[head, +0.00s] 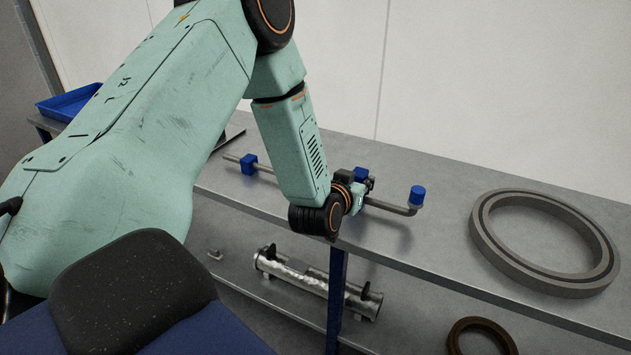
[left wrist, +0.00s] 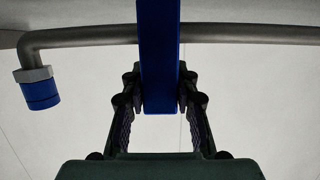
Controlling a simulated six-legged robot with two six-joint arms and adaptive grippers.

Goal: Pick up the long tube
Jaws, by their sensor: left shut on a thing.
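The long tube (head: 395,207) is a thin grey pipe lying along the upper shelf. Its right end bends up to a blue cap (head: 417,194), and a blue block (head: 249,164) sits on it near its left end. My left gripper (head: 366,182) is at a second blue block (head: 361,174) on the tube, nearer the bent end. In the left wrist view my left gripper (left wrist: 160,92) has its two fingers closed on the sides of this blue block (left wrist: 160,50). The tube (left wrist: 90,37) crosses there, with its capped end at left. My arm hides the tube's middle. I cannot tell whether the tube touches the shelf.
A large grey ring (head: 484,234) lies on the upper shelf (head: 410,252) at right. The lower shelf holds a silver cylinder (head: 308,278), a small fitting (head: 215,254) and a brown ring (head: 480,322). A blue tray (head: 75,103) stands at far left. A wall (head: 480,90) is behind.

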